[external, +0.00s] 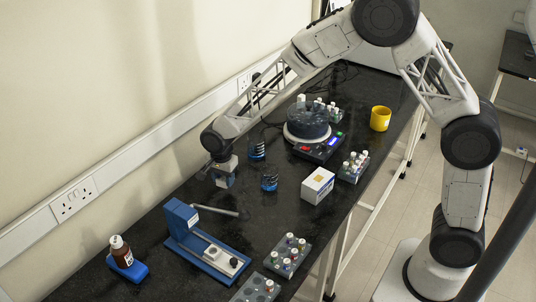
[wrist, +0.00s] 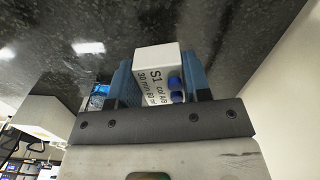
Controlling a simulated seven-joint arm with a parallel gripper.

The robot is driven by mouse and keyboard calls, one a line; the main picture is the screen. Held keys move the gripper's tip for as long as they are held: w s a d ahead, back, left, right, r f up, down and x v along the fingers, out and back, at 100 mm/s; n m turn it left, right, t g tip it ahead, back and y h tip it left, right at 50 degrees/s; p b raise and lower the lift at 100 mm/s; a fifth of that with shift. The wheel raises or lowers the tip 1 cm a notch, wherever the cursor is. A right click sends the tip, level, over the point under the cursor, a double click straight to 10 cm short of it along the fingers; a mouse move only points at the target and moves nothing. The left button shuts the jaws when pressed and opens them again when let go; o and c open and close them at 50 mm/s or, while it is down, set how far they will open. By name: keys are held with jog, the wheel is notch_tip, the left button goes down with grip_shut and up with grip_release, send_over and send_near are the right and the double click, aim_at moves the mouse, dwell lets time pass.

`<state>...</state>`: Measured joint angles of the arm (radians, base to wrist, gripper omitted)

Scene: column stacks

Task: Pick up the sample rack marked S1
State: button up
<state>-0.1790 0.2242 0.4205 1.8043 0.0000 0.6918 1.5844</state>
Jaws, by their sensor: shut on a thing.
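In the wrist view, a white block-like sample rack (wrist: 155,62) bears the printed mark S1 and smaller text. Two blue caps (wrist: 176,88) show at its right side. My gripper (wrist: 160,78) has its blue fingers on either side of the rack and is shut on it. In the external view, my gripper (external: 224,178) points down over the wall side of the black bench, left of the blue-liquid glassware. The rack is small and mostly hidden by the fingers there. I cannot tell whether its underside touches the bench.
Glass vessels with blue liquid (external: 270,182) stand close right of my gripper. A blue instrument (external: 205,240) stands in front. A white box (external: 318,186), vial racks (external: 287,254), a round-topped device (external: 308,124) and a yellow mug (external: 380,118) occupy the right side. The wall is close on the left.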

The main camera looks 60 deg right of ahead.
jog(key=s, duration=0.3)
jog(key=s+d, duration=0.1)
jog(key=s, duration=0.4)
jog(key=shift+s+d+r, duration=0.25)
jog(key=shift+s+r, duration=0.1)
dwell(0.3)
